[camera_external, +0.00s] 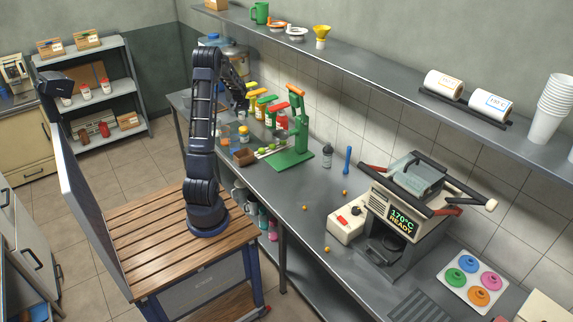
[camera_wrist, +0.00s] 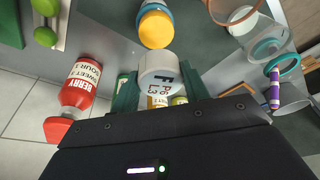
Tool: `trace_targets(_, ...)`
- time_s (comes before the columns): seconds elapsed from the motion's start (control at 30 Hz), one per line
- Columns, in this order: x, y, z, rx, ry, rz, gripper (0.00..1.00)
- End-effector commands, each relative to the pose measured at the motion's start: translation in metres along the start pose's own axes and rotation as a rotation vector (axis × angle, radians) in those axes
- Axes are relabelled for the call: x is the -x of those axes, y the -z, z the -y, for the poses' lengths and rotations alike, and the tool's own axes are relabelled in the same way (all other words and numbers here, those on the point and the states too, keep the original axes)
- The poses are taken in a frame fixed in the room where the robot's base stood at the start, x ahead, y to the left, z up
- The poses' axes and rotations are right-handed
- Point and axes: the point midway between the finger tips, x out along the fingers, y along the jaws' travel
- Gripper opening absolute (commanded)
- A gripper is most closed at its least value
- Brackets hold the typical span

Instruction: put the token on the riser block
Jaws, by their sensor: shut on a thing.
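A white round piece with dark printed characters (camera_wrist: 158,70), which looks like the token, sits between the two green fingers of my gripper (camera_wrist: 158,88) in the wrist view. My gripper is shut on it. In the external view my gripper (camera_external: 243,103) hangs over the back left of the counter; the arm and nearby bottles crowd it, and I cannot make out the token there. A small brown block or box (camera_external: 244,157) is on the counter below; I cannot tell whether it is the riser block.
A yellow-lidded jar (camera_wrist: 155,25) is close beyond the token, and a red berry bottle (camera_wrist: 80,85) is at left. A green press (camera_external: 293,135) stands right of my gripper. A heated machine (camera_external: 415,195) is farther right.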

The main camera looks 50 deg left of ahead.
Motion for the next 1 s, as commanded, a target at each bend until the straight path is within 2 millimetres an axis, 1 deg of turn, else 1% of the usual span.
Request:
trace_targets(0.03,-0.01,-0.003,0.0,0.0,0.0,0.003,0.23)
trace_targets(0.1,-0.018,-0.006,0.0,0.0,0.0,0.002,0.23)
trace_targets(0.2,-0.026,-0.008,0.0,0.0,0.0,0.001,0.23)
trace_targets(0.37,-0.034,-0.01,0.0,-0.001,0.0,0.001,0.23)
trace_targets(0.47,-0.043,-0.013,0.0,-0.001,0.0,0.002,0.23)
trace_targets(0.63,-0.066,-0.018,0.0,-0.002,0.0,0.001,0.23)
trace_targets(0.73,-0.07,-0.02,0.0,-0.001,0.0,0.0,0.23)
trace_targets(1.0,-0.071,-0.02,0.0,-0.001,0.0,0.0,0.23)
